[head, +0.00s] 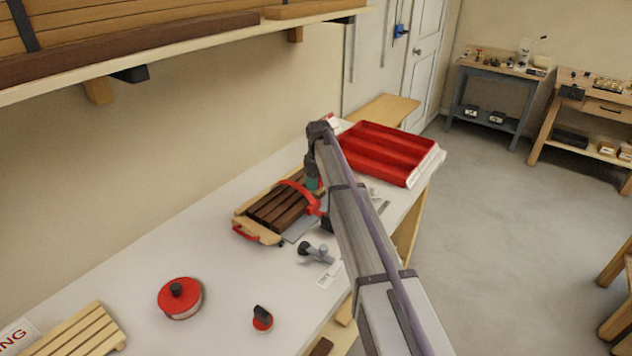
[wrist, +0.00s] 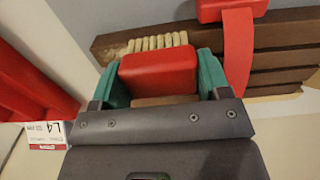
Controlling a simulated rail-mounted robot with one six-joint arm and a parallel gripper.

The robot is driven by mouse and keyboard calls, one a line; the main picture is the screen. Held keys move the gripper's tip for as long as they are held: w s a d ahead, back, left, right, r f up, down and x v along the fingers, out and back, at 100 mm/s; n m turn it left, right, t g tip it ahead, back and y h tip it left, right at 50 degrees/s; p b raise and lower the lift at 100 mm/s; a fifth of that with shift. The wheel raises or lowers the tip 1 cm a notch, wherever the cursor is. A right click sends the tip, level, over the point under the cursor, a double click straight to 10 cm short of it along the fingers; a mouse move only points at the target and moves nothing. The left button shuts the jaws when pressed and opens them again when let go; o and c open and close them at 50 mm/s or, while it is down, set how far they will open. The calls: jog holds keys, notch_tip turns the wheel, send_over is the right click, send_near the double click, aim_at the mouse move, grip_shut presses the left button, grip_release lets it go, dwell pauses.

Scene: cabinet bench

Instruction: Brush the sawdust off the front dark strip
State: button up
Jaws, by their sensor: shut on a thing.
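Several dark strips (head: 273,208) lie side by side on a light wooden board with a red handle (head: 245,233) on the bench. A red arched bar (head: 298,188) crosses over them; it also shows in the wrist view (wrist: 237,50). My gripper (head: 313,183) is at the far right end of the strips. In the wrist view its teal fingers (wrist: 160,75) are shut on a red-backed brush (wrist: 158,70). The brush's cream bristles (wrist: 152,43) lie over or against the end of a dark strip (wrist: 120,40); contact is unclear. I cannot make out any sawdust.
A red compartment tray (head: 385,152) with a label stands beyond my gripper. A grey clamp-like tool (head: 316,252), a round red-lidded container (head: 180,297) and a small red-and-black knob (head: 262,318) sit on the bench. A shelf (head: 190,45) overhangs the back.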

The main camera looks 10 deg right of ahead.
jog(key=shift+w+d, duration=2.55)
jog(key=shift+d, duration=0.2)
jog(key=shift+s+a+f, duration=0.1)
jog(key=shift+s+a, duration=3.1)
jog(key=shift+a, duration=0.1)
notch_tip(320, 180, up, 6)
jog(key=p, duration=0.5)
jog(key=shift+w+p, duration=0.1)
jog(key=shift+p, duration=0.25)
notch_tip(320, 180, up, 3)
jog(key=p, duration=0.3)
